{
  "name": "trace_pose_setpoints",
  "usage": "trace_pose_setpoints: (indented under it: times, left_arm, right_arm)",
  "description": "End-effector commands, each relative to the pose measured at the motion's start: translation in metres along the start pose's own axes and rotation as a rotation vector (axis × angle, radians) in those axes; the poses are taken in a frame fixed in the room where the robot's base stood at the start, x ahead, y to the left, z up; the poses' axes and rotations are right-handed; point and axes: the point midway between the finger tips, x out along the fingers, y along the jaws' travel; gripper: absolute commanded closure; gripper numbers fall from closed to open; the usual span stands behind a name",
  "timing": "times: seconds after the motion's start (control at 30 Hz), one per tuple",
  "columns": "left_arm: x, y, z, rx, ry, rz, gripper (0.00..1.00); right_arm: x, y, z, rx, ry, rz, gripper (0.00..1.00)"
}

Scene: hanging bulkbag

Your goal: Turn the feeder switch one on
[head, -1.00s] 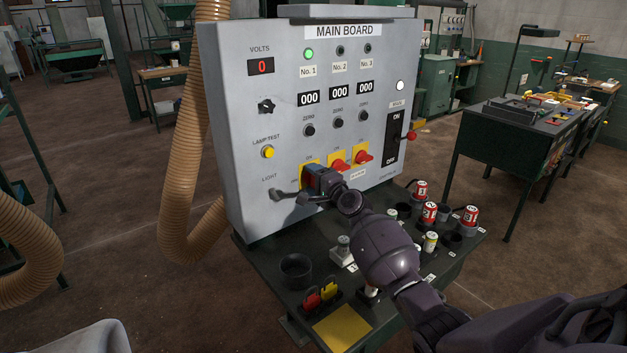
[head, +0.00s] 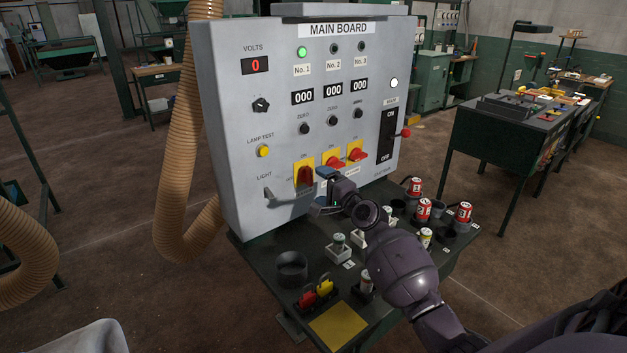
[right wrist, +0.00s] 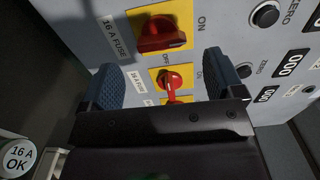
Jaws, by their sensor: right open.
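Feeder switch one (head: 306,175) is the leftmost red rotary handle on a yellow plate, low on the grey main board (head: 230,120). Its handle stands upright, in line with the ON mark. It also shows at the top of the right wrist view (right wrist: 163,34), where its handle points toward ON. My left gripper is out of view.
A light handle (head: 285,195) sticks out left of switch one. The dark shelf below (head: 265,250) carries red cans (head: 423,208), fuses, an empty cup (head: 291,267) and red and yellow padlocks (head: 316,293). A beige hose (head: 180,130) hangs at left.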

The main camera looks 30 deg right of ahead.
Motion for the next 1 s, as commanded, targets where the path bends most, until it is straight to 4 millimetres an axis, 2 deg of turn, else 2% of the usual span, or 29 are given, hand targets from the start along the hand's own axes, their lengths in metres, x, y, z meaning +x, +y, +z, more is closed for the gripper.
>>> trace_pose_setpoints:
  times: [0.1,0.33,1.0]
  left_arm:
    - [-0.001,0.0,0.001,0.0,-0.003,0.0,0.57]
    - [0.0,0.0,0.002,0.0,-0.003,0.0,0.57]
    - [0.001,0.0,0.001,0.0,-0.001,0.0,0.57]
  right_arm:
    - [-0.02,0.001,0.001,0.001,-0.001,0.001,0.13]
    - [-0.041,0.0,0.0,0.001,0.0,0.0,0.13]
    - [-0.044,0.0,0.0,0.001,-0.001,0.0,0.13]
